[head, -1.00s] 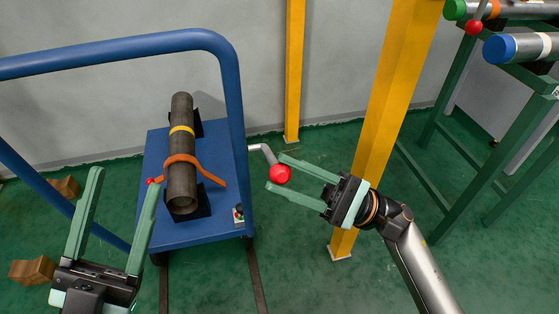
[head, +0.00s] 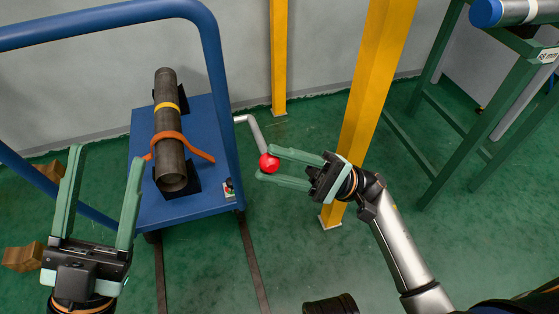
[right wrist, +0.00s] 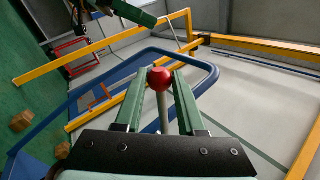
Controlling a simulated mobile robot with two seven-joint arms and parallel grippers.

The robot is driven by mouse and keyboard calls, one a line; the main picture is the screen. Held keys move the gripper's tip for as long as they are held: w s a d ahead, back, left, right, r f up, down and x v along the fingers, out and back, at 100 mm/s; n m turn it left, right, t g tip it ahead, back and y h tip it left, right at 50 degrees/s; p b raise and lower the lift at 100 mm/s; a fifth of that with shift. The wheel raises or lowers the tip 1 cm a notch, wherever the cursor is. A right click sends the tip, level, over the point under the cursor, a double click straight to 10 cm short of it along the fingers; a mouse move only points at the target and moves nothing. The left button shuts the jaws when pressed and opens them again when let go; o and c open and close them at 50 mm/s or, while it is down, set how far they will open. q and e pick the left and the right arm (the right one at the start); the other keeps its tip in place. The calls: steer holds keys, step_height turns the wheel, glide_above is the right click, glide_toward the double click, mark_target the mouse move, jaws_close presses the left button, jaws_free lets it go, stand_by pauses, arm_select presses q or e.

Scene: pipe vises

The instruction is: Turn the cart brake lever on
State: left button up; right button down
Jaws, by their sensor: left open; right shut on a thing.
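The cart brake lever is a bent grey rod (head: 255,132) with a red ball knob (head: 269,163), at the right side of the blue cart (head: 205,203). My right gripper (head: 268,168) is shut on the red knob, which sits between its green fingertips. In the right wrist view the knob (right wrist: 160,79) shows between the finger ends, with the grey rod below it. My left gripper (head: 105,155) is open and empty, in front of the cart's left side.
A dark pipe (head: 170,140) with an orange strap lies on the cart. A yellow post (head: 370,100) stands close behind my right gripper. A green rack (head: 480,130) is at the right. Wooden blocks (head: 22,257) lie at the left.

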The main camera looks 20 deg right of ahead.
steer(key=c, duration=0.5)
jaws_free()
steer(key=shift+f, duration=0.1)
steer(key=v, duration=1.2)
steer(key=shift+d+f, duration=0.15)
steer(key=shift+d, duration=0.1)
steer(key=shift+a, duration=0.1)
